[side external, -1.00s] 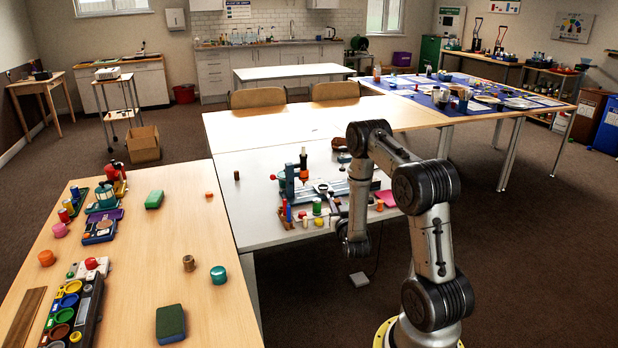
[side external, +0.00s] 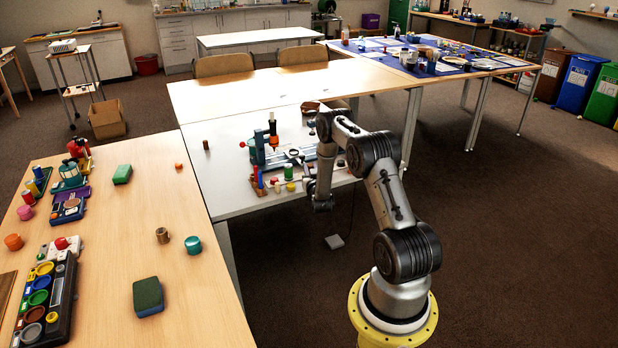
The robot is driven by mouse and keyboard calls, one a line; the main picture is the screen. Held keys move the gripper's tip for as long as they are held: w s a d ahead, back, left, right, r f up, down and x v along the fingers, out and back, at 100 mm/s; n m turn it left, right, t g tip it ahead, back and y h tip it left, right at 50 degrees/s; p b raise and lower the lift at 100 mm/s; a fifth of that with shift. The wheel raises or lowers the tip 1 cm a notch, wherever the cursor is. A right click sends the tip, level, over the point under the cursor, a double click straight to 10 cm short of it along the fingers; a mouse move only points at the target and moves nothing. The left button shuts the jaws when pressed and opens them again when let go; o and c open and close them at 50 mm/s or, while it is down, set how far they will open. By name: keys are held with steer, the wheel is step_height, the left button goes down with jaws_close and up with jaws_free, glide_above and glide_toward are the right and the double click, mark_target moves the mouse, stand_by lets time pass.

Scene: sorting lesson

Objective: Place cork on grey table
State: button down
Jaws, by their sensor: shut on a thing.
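The grey table (side external: 235,195) stands in the middle, with a light grey top. My gripper (side external: 308,186) is low over its front right edge, beside the small parts there. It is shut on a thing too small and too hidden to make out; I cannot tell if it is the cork. A small brown cylinder (side external: 206,145), perhaps cork-like, stands alone at the table's back left.
A blue-grey apparatus (side external: 258,148) and red, blue and green pieces crowd the grey table's right half. Its left front is clear. The wooden table (side external: 110,225) at left holds a teal jar (side external: 193,245), green sponges (side external: 148,296) and a tray of coloured cups (side external: 62,298).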

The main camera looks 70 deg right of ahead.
steer(key=shift+w+d+f, duration=0.4)
steer(key=shift+d+f, duration=0.2)
steer(key=shift+f, duration=1.75)
steer(key=shift+f, duration=0.15)
steer(key=c, duration=0.8)
jaws_free()
steer(key=shift+o, duration=0.2)
